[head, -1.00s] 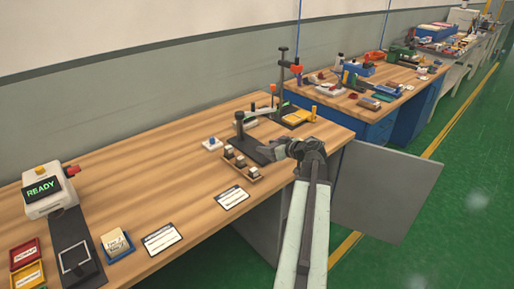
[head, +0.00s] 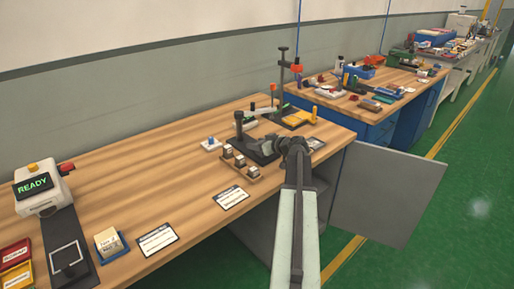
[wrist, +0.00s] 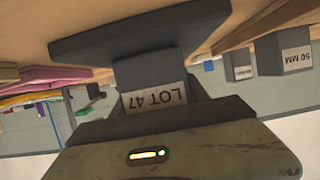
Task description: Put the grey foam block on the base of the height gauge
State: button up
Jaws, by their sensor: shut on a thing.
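The grey foam block (wrist: 152,72), labelled LOT 47, shows in the wrist view, which is upside down. My gripper (head: 262,146) is shut on it. The block is at the dark base (wrist: 150,35) of the height gauge and overlaps it in the picture; I cannot tell whether they touch. In the head view the gauge's dark base (head: 254,153) lies on the wooden bench with its post (head: 239,126) at the left. My gripper is over the right part of this base, and my arm hides some of it. The block is hard to make out there.
A wooden rack (head: 252,179) with grey blocks stands close in front of the gauge base; one block reads 50 MM (wrist: 293,60). A small white item with a blue knob (head: 211,144) is to the left. A tall stand (head: 282,82) is behind.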

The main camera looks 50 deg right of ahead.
jog(key=shift+f, duration=0.2)
jog(key=o, duration=1.3)
jog(key=shift+r, duration=0.1)
jog(key=shift+o, duration=0.2)
jog(key=shift+s+r, duration=0.2)
jog(key=shift+r, duration=0.1)
jog(key=p+v, duration=0.4)
jog(key=v, duration=0.6)
jog(key=shift+s+a+r, duration=0.1)
jog(key=shift+s+r, duration=0.05)
jog(key=shift+s, duration=0.2)
jog(key=shift+s+p, duration=0.3)
jog(key=shift+s, duration=0.1)
